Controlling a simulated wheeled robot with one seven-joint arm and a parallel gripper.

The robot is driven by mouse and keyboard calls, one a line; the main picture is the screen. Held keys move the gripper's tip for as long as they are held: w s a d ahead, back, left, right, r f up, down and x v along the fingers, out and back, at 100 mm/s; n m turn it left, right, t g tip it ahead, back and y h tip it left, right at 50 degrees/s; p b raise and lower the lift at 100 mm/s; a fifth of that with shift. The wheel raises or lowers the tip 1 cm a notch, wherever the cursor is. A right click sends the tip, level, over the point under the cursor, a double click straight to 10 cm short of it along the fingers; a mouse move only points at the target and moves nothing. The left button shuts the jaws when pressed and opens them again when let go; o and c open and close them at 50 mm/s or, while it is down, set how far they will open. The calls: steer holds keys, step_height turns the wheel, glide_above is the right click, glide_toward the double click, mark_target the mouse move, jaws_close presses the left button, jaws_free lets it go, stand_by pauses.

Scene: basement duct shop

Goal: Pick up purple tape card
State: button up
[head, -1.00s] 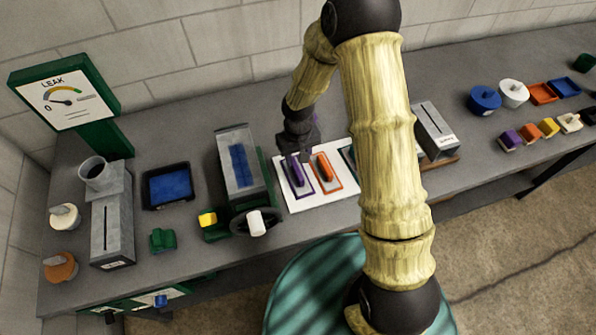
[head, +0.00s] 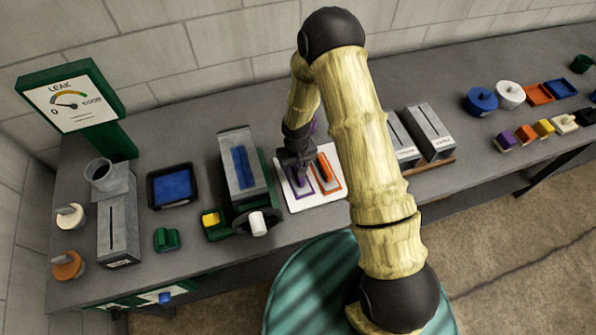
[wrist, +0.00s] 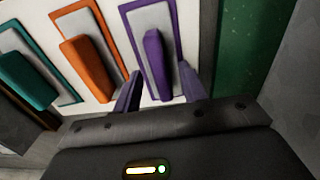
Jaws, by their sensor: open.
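The purple tape card (wrist: 155,62) is a purple bar on a white board, inside a purple outline. In the wrist view it stands just beyond and between the two fingers of my gripper (wrist: 160,92), which is open. In the head view my gripper (head: 296,166) is over the purple outline (head: 304,190), and the arm hides much of the purple card there.
An orange card (head: 325,168) is close to the right of the purple one in the head view. A teal card (wrist: 28,80) lies beyond it in the wrist view. A grey machine with a blue panel (head: 240,168) stands left of the white board (head: 322,196). Grey slotted boxes (head: 430,133) stand to the right.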

steer(key=shift+f, duration=0.75)
jaws_close()
steer(key=shift+r, duration=0.2)
step_height(320, 180, up, 10)
steer(key=b, duration=0.3)
steer(key=shift+f, duration=0.15)
stand_by(0.3)
